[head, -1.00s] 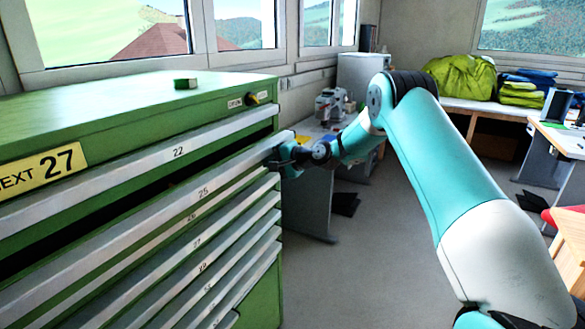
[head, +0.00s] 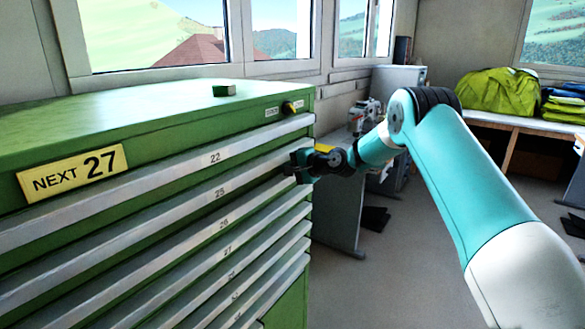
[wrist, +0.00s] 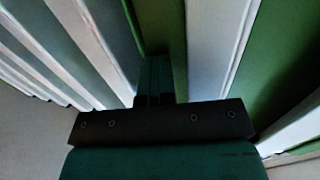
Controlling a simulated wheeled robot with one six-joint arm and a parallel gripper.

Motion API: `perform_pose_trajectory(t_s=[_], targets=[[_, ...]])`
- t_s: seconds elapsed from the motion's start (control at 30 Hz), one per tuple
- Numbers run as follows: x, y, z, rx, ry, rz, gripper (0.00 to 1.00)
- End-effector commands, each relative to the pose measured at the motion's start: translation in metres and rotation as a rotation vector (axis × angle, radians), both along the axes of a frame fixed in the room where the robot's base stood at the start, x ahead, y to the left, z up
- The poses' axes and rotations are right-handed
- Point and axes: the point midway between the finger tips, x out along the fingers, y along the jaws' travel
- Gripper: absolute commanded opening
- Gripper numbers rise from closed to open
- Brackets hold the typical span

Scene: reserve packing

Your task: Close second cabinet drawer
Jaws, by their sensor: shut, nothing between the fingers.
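The green cabinet (head: 150,115) fills the left of the head view, with several drawers that have pale grey fronts. The second drawer (head: 265,168), marked 25, sits below the top drawer (head: 260,142), marked 22. Its front now looks about in line with the others. My gripper (head: 297,166) is at the right end of the second drawer's front, shut and empty. In the wrist view my gripper (wrist: 154,75) points at the cabinet between pale drawer fronts (wrist: 213,50). I cannot tell whether its fingertips touch the front.
A small green block (head: 224,90) lies on the cabinet top. A yellow sign (head: 75,172) reading NEXT 27 is on the cabinet's front. A desk (head: 345,225) stands behind my arm.

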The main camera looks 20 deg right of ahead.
Motion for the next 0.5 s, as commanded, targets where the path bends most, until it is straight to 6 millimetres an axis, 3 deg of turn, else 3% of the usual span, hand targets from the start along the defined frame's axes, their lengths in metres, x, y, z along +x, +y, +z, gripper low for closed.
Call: perform_pose_trajectory(t_s=[0.17, 0.5], targets=[[-0.006, -0.008, 0.004, -0.005, -0.015, -0.007, 0.00], [-0.066, -0.037, 0.016, -0.001, -0.008, 0.008, 0.00]])
